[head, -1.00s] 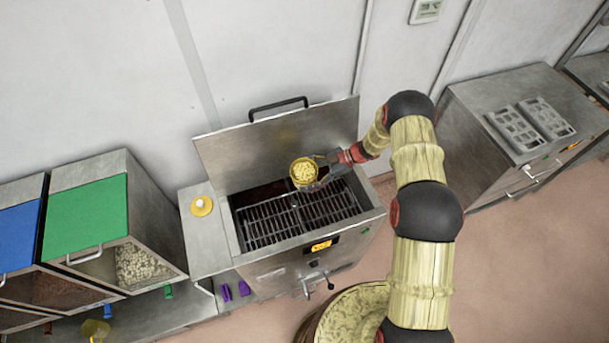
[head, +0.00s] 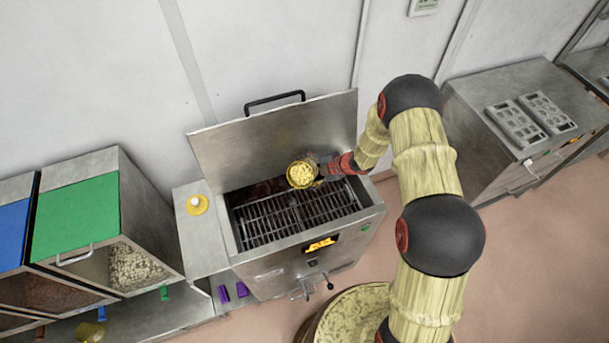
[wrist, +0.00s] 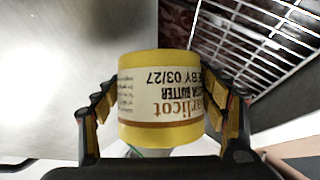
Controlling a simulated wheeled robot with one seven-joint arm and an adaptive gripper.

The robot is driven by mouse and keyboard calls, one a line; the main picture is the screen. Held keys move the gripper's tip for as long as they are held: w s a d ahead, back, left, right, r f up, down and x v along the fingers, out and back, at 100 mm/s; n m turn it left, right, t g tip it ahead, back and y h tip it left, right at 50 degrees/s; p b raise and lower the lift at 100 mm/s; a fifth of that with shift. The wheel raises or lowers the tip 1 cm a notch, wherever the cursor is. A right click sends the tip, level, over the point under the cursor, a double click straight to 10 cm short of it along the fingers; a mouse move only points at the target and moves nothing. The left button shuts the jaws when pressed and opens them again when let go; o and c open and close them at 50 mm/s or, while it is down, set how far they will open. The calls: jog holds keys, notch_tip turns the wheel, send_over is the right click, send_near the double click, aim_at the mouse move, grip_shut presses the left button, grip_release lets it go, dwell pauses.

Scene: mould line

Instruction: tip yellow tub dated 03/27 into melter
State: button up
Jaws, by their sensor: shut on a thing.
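The yellow tub (head: 301,174) is held over the open melter (head: 295,212), above the back part of its grate. It looks open at the top, with pale yellow pieces inside, and appears tilted. In the wrist view the tub (wrist: 160,110) sits between both fingers, its label upside down and reading 03/27 and "butter". My gripper (head: 322,171) is shut on its sides. The melter's lid (head: 275,140) stands raised behind the tub. The grate (head: 300,215) shows bare bars.
A yellow round piece with a white knob (head: 197,204) sits on the ledge left of the melter. Bins with green (head: 80,215) and blue lids stand further left. Moulds (head: 530,120) lie on a steel cabinet at right. Purple items (head: 232,292) are by the melter's front left.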

aim_at(300, 185)
jog(key=shift+n+t+h+b, duration=0.3)
jog(key=shift+t+b, duration=0.2)
jog(key=shift+b, duration=1.1)
jog(key=t+b, duration=0.1)
jog(key=b, duration=0.4)
jog(key=n+t+b, duration=0.1)
jog(key=b, duration=0.4)
jog(key=s+n+t+h+b, duration=0.1)
jog(key=b, duration=0.4)
jog(key=shift+a+f+b, duration=0.25)
jog(key=shift+a+b, duration=0.05)
jog(key=shift+b, duration=0.05)
jog(key=n+t+b, duration=0.1)
jog(key=b, duration=0.6)
jog(key=s+n+t+b, duration=0.1)
jog(key=t+b, duration=0.1)
jog(key=b, duration=0.5)
jog(key=shift+s+a+r+h, duration=0.1)
jog(key=shift+s+a+h, duration=0.15)
jog(key=shift+a+h, duration=0.15)
jog(key=b, duration=0.6)
jog(key=s+n+t+b, duration=0.1)
jog(key=b, duration=0.5)
jog(key=shift+s+a+r+t, duration=0.15)
jog(key=shift+a+r+t, duration=0.15)
jog(key=shift+r, duration=0.1)
jog(key=shift+s+a+r+n+t, duration=0.15)
jog(key=shift+s+r+n+t, duration=0.15)
jog(key=shift+n+t, duration=0.25)
dwell(0.6)
